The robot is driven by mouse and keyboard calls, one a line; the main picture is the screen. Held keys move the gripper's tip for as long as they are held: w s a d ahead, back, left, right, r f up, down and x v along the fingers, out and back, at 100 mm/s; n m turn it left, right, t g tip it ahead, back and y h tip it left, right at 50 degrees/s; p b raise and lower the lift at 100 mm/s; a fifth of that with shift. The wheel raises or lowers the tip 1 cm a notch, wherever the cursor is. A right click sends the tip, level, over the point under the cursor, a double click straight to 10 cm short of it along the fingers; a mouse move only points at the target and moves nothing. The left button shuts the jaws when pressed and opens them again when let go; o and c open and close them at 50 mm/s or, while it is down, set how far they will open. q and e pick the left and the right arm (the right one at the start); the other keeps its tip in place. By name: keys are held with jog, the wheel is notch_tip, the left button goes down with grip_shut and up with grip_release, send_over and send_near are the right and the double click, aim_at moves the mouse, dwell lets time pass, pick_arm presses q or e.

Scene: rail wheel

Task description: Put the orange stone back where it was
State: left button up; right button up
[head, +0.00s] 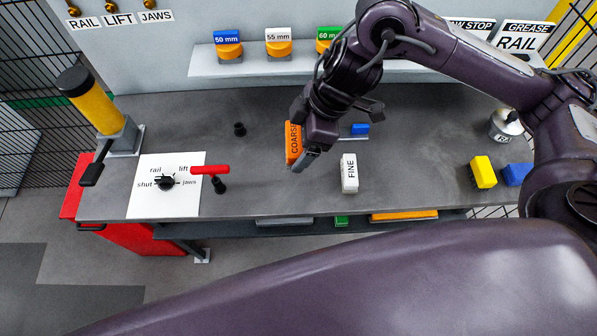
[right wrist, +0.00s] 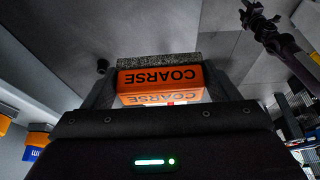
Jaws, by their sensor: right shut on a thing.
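The orange stone (head: 293,143), marked COARSE, is upright over the middle of the grey bench. My right gripper (head: 305,150) is shut on it. In the right wrist view the orange stone (right wrist: 160,80) sits between the two fingers, with a grey gritty strip along its far edge. I cannot tell whether the stone touches the bench. A white stone (head: 349,173) marked FINE stands on the bench just right of the gripper.
A selector dial (head: 167,181) on a white plate and a red-handled lever (head: 210,170) are at the left. Yellow (head: 483,172) and blue (head: 517,175) blocks lie at the right. A shelf (head: 260,67) with labelled orange pieces runs along the back. Bench between lever and stone is clear.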

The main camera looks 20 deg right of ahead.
send_over(294, 180)
jog(key=d, duration=0.1)
notch_tip(294, 180, down, 5)
notch_tip(294, 180, down, 4)
jog(key=shift+s+f+b, duration=0.1)
jog(key=shift+s+b, duration=0.05)
jog(key=shift+b, duration=0.8)
jog(key=shift+d+f, duration=0.1)
jog(key=shift+f, duration=0.1)
notch_tip(294, 180, down, 4)
jog(key=shift+f, duration=0.1)
pick_arm(q)
jog(key=shift+w+f, duration=0.2)
jog(key=shift+f, duration=0.35)
jog(key=shift+w+f, duration=0.2)
jog(key=shift+f, duration=0.3)
pick_arm(e)
jog(key=shift+f, duration=0.15)
jog(key=shift+f, duration=0.15)
jog(key=o, duration=1)
pick_arm(q)
jog(key=shift+f, duration=0.1)
pick_arm(e)
jog(key=shift+o, duration=0.2)
